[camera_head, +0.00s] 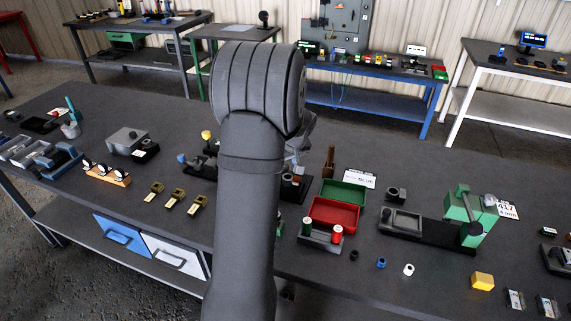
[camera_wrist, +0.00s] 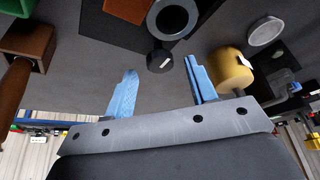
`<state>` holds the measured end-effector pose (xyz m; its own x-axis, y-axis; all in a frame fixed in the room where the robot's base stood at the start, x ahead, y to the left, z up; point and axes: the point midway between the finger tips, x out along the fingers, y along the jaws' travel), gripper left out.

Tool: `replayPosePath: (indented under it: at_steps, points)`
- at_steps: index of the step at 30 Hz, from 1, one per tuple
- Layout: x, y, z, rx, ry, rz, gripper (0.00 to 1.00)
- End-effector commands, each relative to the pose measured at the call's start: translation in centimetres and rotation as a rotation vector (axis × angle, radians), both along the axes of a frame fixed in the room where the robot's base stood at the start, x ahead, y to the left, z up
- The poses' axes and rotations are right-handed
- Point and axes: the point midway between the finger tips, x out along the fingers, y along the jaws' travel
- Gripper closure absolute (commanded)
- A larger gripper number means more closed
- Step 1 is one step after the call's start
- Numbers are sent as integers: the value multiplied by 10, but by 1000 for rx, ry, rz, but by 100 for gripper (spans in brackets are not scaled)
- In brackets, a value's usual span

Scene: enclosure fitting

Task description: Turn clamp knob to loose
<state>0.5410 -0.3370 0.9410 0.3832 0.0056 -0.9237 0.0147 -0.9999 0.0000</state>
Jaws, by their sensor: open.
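My gripper (camera_wrist: 159,66) is open in the wrist view, with two blue fingers set wide apart. A dark faceted knob (camera_wrist: 160,61), which looks like the clamp knob, shows between and beyond the fingertips. I cannot tell whether either finger touches it. A grey ring-shaped part (camera_wrist: 173,18) sits beside the knob on a dark base. In the head view my arm covers the gripper and the knob; a dark fixture with a round part (camera_head: 293,183) shows just right of the arm. The knob's setting cannot be read.
A yellow cylinder (camera_wrist: 231,69) stands near the right finger in the wrist view. A brown handle (camera_wrist: 16,83) stands at the left. In the head view, green (camera_head: 344,193) and red (camera_head: 334,214) trays lie right of my arm.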

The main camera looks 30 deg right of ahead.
Motion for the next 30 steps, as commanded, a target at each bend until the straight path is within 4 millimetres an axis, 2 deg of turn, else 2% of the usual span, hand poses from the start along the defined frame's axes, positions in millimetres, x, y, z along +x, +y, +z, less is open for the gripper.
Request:
replayPosePath:
  at_steps: [12,18,24,30]
  points:
    - [-38,-1,91,-3,-3,-1,48]
    - [-53,-1,127,-2,0,-1,48]
    - [-61,-1,144,0,1,0,48]
    - [-62,-1,147,1,2,0,48]
